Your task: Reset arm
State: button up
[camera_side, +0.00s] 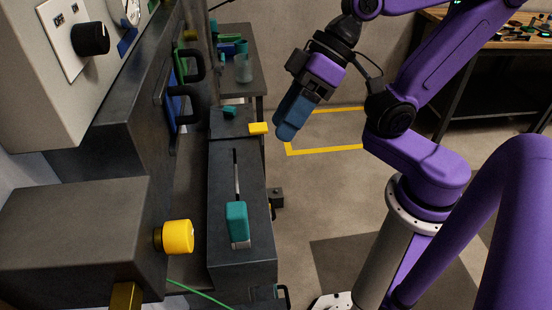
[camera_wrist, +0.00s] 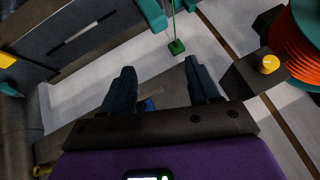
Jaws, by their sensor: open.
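My gripper (camera_side: 285,132) hangs in the middle of the side view, its blue fingers pointing down and left. In the wrist view, my gripper (camera_wrist: 160,82) shows two dark blue fingers spread well apart with nothing held between them. In the side view it is close to the right of a small yellow block (camera_side: 258,128) at the console's edge; I cannot tell if they touch. A console with a slot (camera_side: 222,190) stands to the left and below, with a teal lever handle (camera_side: 237,220) at the slot's near end.
A yellow knob (camera_side: 178,237) and a black knob (camera_side: 90,39) stick out at left. Black pull handles (camera_side: 192,66) line the panel. A cup (camera_side: 243,68) stands behind. Floor right of the console is open.

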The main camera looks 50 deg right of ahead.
jog(key=s+d+f+n+g+h, duration=0.2)
jog(key=s+d+f+n+h, duration=0.3)
jog(key=d+f, duration=0.4)
jog(key=s+d+h, duration=0.1)
jog(key=s, duration=0.1)
jog(key=shift+s+d+g+h, duration=0.15)
jog(key=shift+s+g+h, duration=0.15)
dwell(1.1)
